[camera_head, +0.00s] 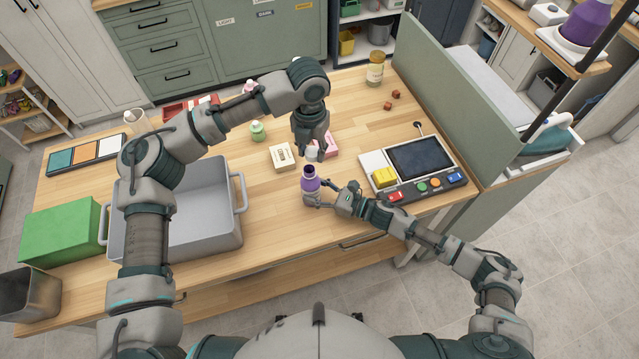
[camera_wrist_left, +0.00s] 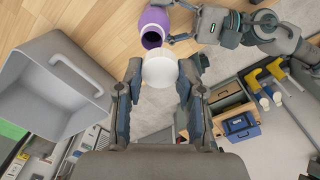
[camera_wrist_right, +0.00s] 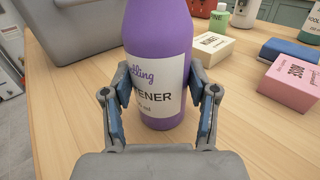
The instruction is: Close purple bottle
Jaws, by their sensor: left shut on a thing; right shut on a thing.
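The purple bottle (camera_head: 311,184) stands upright on the wooden table near its front edge, with its dark mouth open. My right gripper (camera_head: 326,196) is shut on the bottle's lower body; the right wrist view shows both fingers against the bottle's white label (camera_wrist_right: 160,88). My left gripper (camera_head: 314,153) points down just above and behind the bottle. It is shut on a white cap (camera_wrist_left: 160,68), which also shows between its fingers in the head view. The cap is apart from the bottle's mouth (camera_wrist_left: 153,37). The cap's underside is hidden.
A grey bin (camera_head: 240,218) stands to the left. Small boxes, cream (camera_head: 283,156) and pink (camera_head: 331,146), lie close behind the bottle. A control panel (camera_head: 440,190) with a screen is to the right. A green bottle (camera_head: 257,132) stands farther back.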

